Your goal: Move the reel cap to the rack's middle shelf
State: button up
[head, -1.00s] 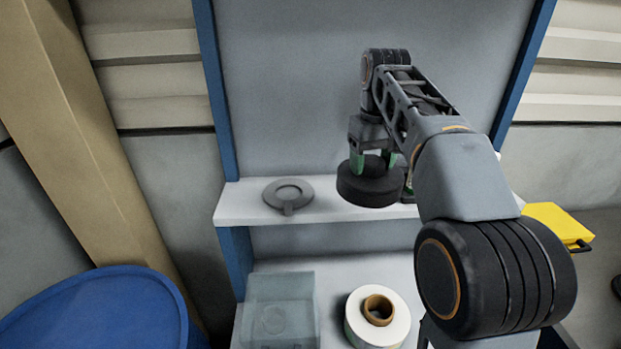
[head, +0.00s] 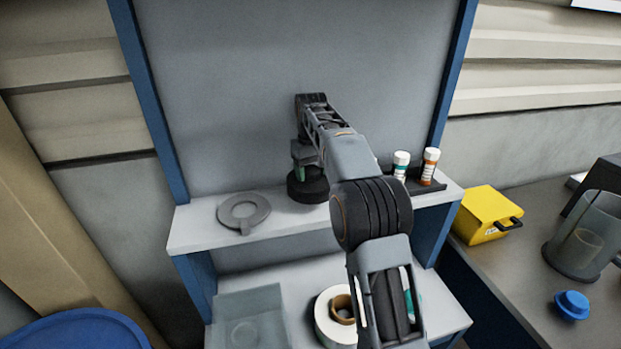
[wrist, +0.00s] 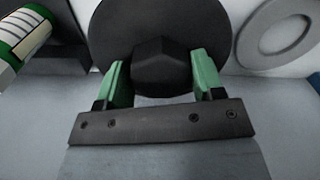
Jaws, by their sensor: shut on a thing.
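The reel cap (head: 308,190) is a thick black disc with a faceted knob. My gripper (head: 300,173) is shut on that knob, with a green finger on each side in the wrist view (wrist: 160,75). The cap is upright over the back part of the rack's white shelf (head: 290,222), close to the grey back panel. I cannot tell whether its underside touches the shelf. My arm hides part of the shelf right of the cap. A lower shelf (head: 445,310) shows beneath.
A grey ring with a tab (head: 243,212) lies left of the cap. Two small labelled bottles (head: 401,164) (head: 429,165) stand in a dark tray to the right. A clear box (head: 250,315) and a white roll (head: 335,318) are below. A yellow box (head: 487,214) sits on the right counter.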

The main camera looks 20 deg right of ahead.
aim_at(311, 181)
jog(key=shift+w+f, duration=0.3)
jog(key=shift+f, duration=0.05)
jog(key=shift+w+d+f+p, duration=0.1)
jog(key=shift+f+p, duration=0.05)
jog(key=shift+f, duration=0.45)
jog(key=shift+w+f+p, duration=0.1)
jog(key=shift+f+p, duration=0.05)
jog(key=shift+f, duration=1)
jog(key=shift+f, duration=0.2)
jog(key=o, duration=1)
